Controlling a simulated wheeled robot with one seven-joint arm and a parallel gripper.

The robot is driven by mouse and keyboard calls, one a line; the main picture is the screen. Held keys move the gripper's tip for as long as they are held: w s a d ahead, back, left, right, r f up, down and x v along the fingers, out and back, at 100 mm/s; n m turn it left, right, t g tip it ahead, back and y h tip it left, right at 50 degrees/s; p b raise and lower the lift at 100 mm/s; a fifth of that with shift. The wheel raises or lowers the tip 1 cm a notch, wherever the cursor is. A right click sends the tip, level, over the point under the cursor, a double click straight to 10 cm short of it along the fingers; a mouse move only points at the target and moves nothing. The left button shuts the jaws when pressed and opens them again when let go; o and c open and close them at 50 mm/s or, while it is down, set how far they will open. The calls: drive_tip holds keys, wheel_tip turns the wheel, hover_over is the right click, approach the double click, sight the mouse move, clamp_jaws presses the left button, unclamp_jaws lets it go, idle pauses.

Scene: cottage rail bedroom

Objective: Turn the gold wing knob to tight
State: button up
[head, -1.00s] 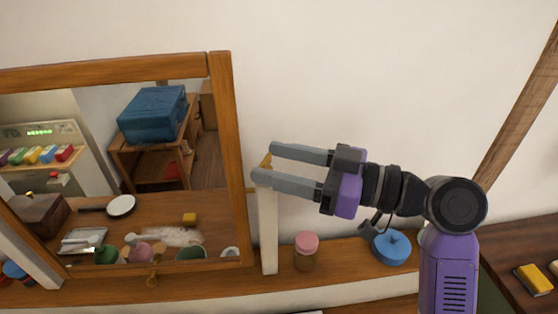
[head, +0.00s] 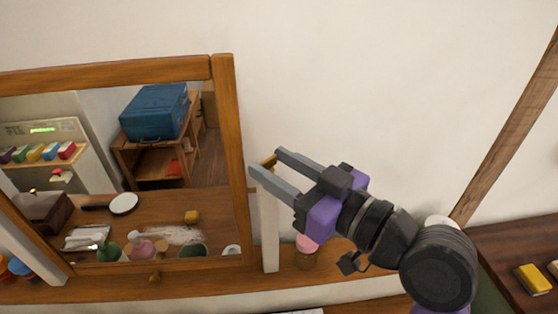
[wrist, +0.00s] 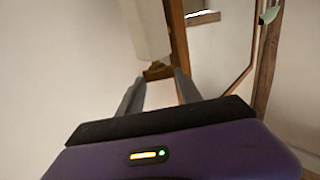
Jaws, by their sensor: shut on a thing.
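The gold wing knob (head: 269,161) is at the top of the white post beside the mirror frame's right side. Only a small part of it shows between my fingers in the head view. It also shows in the wrist view (wrist: 157,71), at the fingertips and against the post's end. My gripper (head: 266,163) is shut on the knob, one finger on each side, reaching in from the lower right with the wrist tilted. The knob's exact angle and any tight mark cannot be made out.
The wood-framed mirror (head: 226,150) stands close left of the fingers, reflecting a room. Below is a wooden shelf (head: 200,284) with a pink-topped jar (head: 305,257) under my wrist. The wall above is bare. A yellow item (head: 533,279) lies on a dark surface at right.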

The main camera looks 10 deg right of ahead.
idle(0.4)
drive_tip(key=o, duration=1.4)
drive_tip(key=shift+v, duration=3.9)
drive_tip(key=shift+s+a, duration=0.1)
